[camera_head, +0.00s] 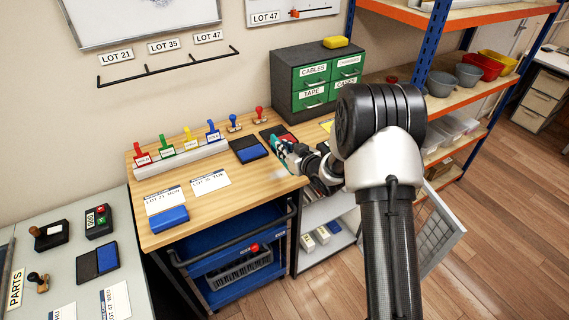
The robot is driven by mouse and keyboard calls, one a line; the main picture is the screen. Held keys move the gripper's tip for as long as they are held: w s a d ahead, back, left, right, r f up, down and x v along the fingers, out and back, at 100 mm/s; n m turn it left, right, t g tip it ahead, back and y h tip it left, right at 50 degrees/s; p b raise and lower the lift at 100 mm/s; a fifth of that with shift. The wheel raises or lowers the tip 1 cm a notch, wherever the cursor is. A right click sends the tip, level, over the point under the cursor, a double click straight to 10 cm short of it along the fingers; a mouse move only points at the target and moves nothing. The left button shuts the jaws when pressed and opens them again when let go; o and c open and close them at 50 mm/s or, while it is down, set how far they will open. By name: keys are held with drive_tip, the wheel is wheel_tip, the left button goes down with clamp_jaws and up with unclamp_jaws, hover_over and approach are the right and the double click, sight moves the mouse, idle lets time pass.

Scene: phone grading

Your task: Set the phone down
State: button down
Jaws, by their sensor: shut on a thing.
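My gripper (284,152) is over the right part of the wooden bench (222,205), near the ink pads. It is shut on a small teal and dark thing (276,146), which I take to be the phone. Only a sliver of it shows, and my wrist and fingers hide the rest. I cannot tell whether it touches the bench or hangs just above it.
A blue ink pad (248,150) lies left of my gripper. A green drawer cabinet (315,78) stands behind. Bare wood lies in front.

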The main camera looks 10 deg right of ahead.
sight(284, 165)
drive_tip(key=shift+f+b, duration=0.5)
drive_tip(key=shift+f, duration=1.8)
drive_tip(key=shift+f+b, duration=0.25)
drive_tip(key=shift+b, duration=0.05)
drive_tip(key=c, duration=1.7)
unclamp_jaws()
drive_tip(key=shift+r, duration=0.1)
